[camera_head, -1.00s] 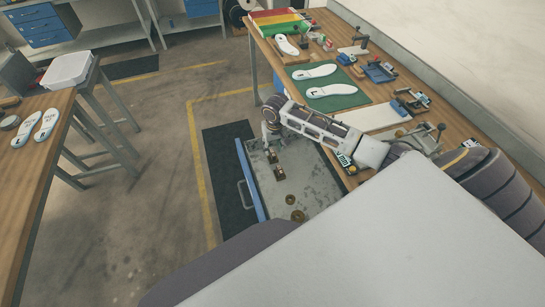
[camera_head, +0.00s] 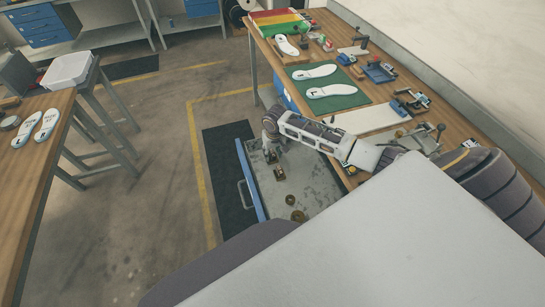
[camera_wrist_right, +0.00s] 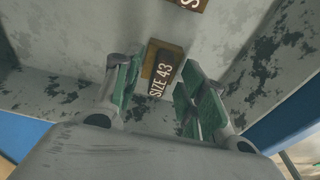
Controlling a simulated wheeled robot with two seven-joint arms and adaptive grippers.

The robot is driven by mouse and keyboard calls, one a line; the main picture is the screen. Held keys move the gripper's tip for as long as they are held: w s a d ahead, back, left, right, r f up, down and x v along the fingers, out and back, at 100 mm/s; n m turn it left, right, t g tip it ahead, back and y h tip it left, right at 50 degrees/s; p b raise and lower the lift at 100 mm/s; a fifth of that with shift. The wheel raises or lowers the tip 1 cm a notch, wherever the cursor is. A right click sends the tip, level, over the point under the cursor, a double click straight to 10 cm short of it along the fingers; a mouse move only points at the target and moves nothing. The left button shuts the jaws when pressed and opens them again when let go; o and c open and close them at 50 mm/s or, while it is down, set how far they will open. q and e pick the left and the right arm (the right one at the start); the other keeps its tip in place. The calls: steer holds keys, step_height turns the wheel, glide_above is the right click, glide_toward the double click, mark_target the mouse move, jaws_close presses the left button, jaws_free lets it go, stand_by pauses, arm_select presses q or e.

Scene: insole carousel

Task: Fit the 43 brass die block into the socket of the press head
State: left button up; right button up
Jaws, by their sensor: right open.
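The brass die block marked "SIZE 43" (camera_wrist_right: 163,68) lies on the worn grey floor of an open drawer (camera_head: 318,180). In the right wrist view it sits between the two green-padded fingers of my right gripper (camera_wrist_right: 157,63), with a visible gap on each side. The right gripper is open and empty. In the head view the right gripper (camera_head: 270,146) reaches down into the far end of the drawer, over the dark brass pieces there. My left gripper is out of view. I cannot make out the press head's socket; a lever device (camera_head: 428,136) stands on the bench, partly behind my arm.
Another labelled block (camera_wrist_right: 190,3) lies close by, cut off by the wrist view's top edge. In the drawer, a brass block (camera_head: 279,174) and round brass pieces (camera_head: 298,215) lie nearer me. The blue drawer front (camera_head: 250,180) stands left of my gripper. The wooden bench (camera_head: 470,132) is at right.

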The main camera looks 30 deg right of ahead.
mark_target(273, 153)
jaws_close()
stand_by(0.3)
stand_by(0.3)
step_height(273, 153, up, 10)
stand_by(0.6)
stand_by(0.5)
